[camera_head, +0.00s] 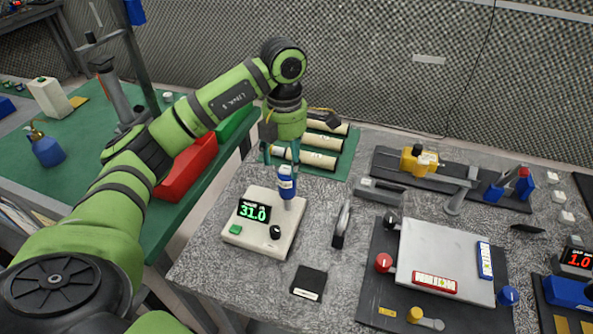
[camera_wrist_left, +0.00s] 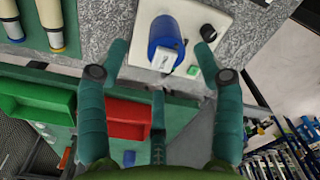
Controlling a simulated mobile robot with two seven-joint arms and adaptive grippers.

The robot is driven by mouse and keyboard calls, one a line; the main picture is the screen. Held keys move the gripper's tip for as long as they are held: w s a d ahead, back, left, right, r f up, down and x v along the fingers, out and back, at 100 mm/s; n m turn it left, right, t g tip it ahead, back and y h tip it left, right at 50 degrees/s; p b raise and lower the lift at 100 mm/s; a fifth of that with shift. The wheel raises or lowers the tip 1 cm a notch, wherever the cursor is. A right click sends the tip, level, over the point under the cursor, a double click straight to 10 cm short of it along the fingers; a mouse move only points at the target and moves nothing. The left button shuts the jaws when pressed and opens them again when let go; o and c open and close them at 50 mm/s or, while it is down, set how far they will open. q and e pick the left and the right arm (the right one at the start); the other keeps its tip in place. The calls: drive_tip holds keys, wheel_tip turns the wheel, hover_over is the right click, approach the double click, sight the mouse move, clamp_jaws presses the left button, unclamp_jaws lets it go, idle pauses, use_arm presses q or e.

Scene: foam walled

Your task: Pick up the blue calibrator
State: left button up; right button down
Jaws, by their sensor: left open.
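The blue calibrator (camera_head: 286,184) is a small blue cylinder with a white label band. It stands upright at the back right corner of a white instrument box (camera_head: 252,236) whose display reads 31.0. My left gripper (camera_head: 282,158) is just above and behind the calibrator, pointing down, with its teal fingers apart. In the left wrist view, the calibrator (camera_wrist_left: 166,42) lies between and slightly beyond the open fingers of the gripper (camera_wrist_left: 160,62). Nothing is held. My right gripper is not in view.
Cream cylinders (camera_head: 313,155) lie on a green mat behind the gripper. A metal clip-like tool (camera_head: 341,224) and a black block (camera_head: 309,283) lie right of the box. A fixture board (camera_head: 375,318) fills the right. Red bin (camera_head: 187,165) stands on the green table.

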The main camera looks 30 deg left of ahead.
sight(286, 170)
use_arm(q)
drive_tip(key=shift+s+d+f+p, duration=0.1)
drive_tip(key=shift+s+f+p, duration=0.4)
drive_tip(key=shift+s, duration=0.3)
drive_tip(key=f+p, duration=0.1)
drive_tip(key=f, duration=0.1)
drive_tip(key=w+f+p, duration=0.1)
drive_tip(key=f, duration=0.2)
drive_tip(key=shift+w+d, duration=0.1)
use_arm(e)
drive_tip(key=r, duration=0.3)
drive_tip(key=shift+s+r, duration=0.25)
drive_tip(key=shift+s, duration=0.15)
use_arm(q)
drive_tip(key=c, duration=1.2)
